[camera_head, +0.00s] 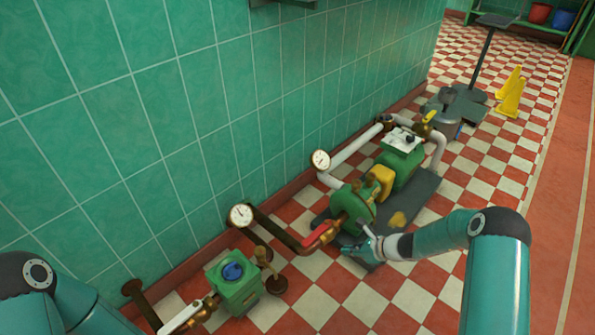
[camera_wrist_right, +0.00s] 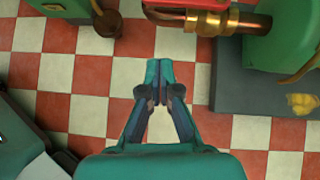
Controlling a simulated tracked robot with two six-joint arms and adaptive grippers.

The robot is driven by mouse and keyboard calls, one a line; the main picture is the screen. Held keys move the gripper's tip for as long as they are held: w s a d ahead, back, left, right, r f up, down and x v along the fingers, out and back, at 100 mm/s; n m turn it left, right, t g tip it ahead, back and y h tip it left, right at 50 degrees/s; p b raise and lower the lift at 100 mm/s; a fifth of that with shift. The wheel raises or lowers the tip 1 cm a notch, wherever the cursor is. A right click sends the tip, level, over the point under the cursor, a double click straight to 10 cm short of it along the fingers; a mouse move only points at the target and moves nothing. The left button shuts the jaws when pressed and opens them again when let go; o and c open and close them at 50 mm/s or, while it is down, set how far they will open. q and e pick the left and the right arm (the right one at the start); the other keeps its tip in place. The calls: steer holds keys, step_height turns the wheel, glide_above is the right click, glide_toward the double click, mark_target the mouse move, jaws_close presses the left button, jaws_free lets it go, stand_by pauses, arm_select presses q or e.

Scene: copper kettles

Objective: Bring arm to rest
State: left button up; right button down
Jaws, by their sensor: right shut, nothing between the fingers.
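My right arm (camera_head: 500,265) comes in from the lower right of the head view and reaches left. Its gripper (camera_head: 352,249) hangs over the checkered floor in front of the green pump (camera_head: 352,207). In the right wrist view the fingers (camera_wrist_right: 159,68) are together with nothing between them, and bare floor tiles show around the tips. The gripper is apart from the pump's grey base plate (camera_wrist_right: 235,100), which lies to its right in that view. My left arm (camera_head: 60,300) shows only in part at the lower left; its gripper is out of the picture.
Red and copper pipe (camera_wrist_right: 205,20) runs close beyond my right fingers. A green valve box (camera_head: 237,286) with a blue knob stands left. White pipes, two gauges (camera_head: 241,215) and a tiled wall (camera_head: 190,130) are behind. Yellow floor signs (camera_head: 511,95) stand far right. Floor at front is free.

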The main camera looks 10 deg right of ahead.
steer(key=s+a+n+g, duration=0.4)
steer(key=s+a+n, duration=0.2)
steer(key=s+a, duration=0.55)
steer(key=s+a+f+n+g+h, duration=0.1)
steer(key=s+n+g, duration=0.1)
steer(key=s+n, duration=0.65)
steer(key=s+a+f+n+g+h, duration=0.1)
steer(key=s+a+n, duration=0.1)
steer(key=s+n, duration=0.65)
step_height(320, 180, up, 37)
steer(key=n+t+p, duration=0.1)
steer(key=n+p, duration=0.1)
steer(key=p, duration=3.4)
steer(key=shift+w+a+n+p, duration=0.25)
steer(key=shift+w+n+p, duration=0.05)
steer(key=shift+p, duration=0.1)
